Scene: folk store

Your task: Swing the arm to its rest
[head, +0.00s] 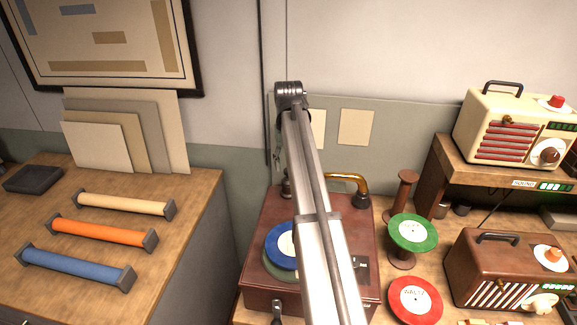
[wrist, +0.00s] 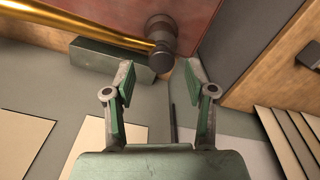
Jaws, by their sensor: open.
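The record player (head: 262,288) is a red-brown box behind my arm in the head view. A blue record (head: 277,255) lies on its platter, partly hidden by my arm. Its gold tone arm (head: 348,178) curves along the back; my arm hides its middle. In the wrist view the gold tube (wrist: 75,22) runs in from the left to a dark round end piece (wrist: 161,52). My gripper (wrist: 160,76) is open and empty, its fingers apart just short of that piece. I cannot make out a rest for certain.
A grey-green block (wrist: 108,62) lies beside the tube. Green (head: 413,232) and red (head: 415,299) records and two radios (head: 515,125) (head: 500,268) stand right. Coloured bars (head: 100,228) and leaning boards (head: 95,147) are on the left counter. The wall is close.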

